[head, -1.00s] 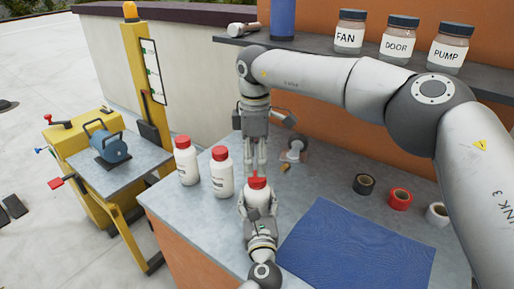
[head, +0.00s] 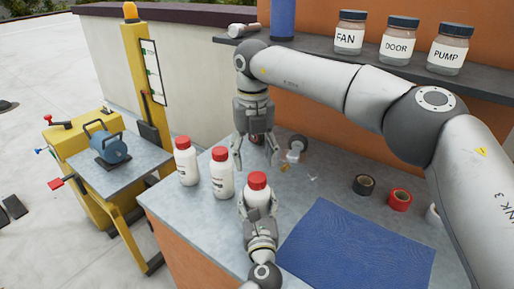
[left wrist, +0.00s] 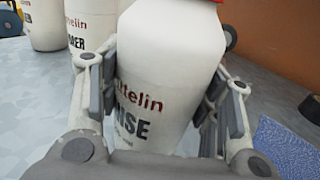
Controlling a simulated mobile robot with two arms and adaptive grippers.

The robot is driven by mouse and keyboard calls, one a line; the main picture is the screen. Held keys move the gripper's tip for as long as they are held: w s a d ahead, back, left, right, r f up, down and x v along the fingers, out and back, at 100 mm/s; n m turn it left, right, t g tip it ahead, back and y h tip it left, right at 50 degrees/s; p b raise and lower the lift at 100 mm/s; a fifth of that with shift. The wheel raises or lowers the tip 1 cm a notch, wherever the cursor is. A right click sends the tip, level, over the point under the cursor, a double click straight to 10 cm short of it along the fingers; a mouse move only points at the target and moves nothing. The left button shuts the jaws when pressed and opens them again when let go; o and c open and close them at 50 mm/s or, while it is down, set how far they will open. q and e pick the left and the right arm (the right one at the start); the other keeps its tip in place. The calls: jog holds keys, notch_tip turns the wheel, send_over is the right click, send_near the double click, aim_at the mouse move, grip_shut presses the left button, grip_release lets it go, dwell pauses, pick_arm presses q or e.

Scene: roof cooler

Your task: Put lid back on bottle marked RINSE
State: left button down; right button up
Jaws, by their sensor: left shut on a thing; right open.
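The RINSE bottle (head: 258,203) is white and stands upright on the grey counter, with a red lid (head: 257,181) on its top. I cannot tell how tightly the lid sits. My left gripper (head: 258,212) is shut around this bottle's body. In the left wrist view the bottle (left wrist: 165,75) shows the label letters "INSE" between the fingers, and its top is cut off by the frame. My right gripper (head: 254,160) is open and empty, pointing down just above and behind the red lid, apart from it.
Two similar white bottles with red lids, one (head: 187,166) at left and one (head: 222,178) nearer, stand beside the held bottle. A blue mat (head: 350,245) lies at right. Tape rolls (head: 364,185) lie behind it. A shelf (head: 330,58) with jars hangs at the back.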

aim_at(257, 177)
jog(key=n, duration=0.5)
jog(key=shift+r, duration=0.15)
jog(key=n, duration=0.5)
jog(key=shift+w+d+r+n, duration=0.1)
jog(key=shift+d+r+n, duration=0.1)
jog(key=shift+n, duration=0.1)
jog(key=n, duration=0.5)
jog(key=shift+r, duration=0.2)
jog(key=n, duration=0.6)
jog(key=shift+w+d+r, duration=0.1)
jog(key=shift+d+r, duration=0.1)
jog(key=shift+f, duration=0.15)
jog(key=shift+f, duration=3.9)
jog(key=shift+c, duration=0.4)
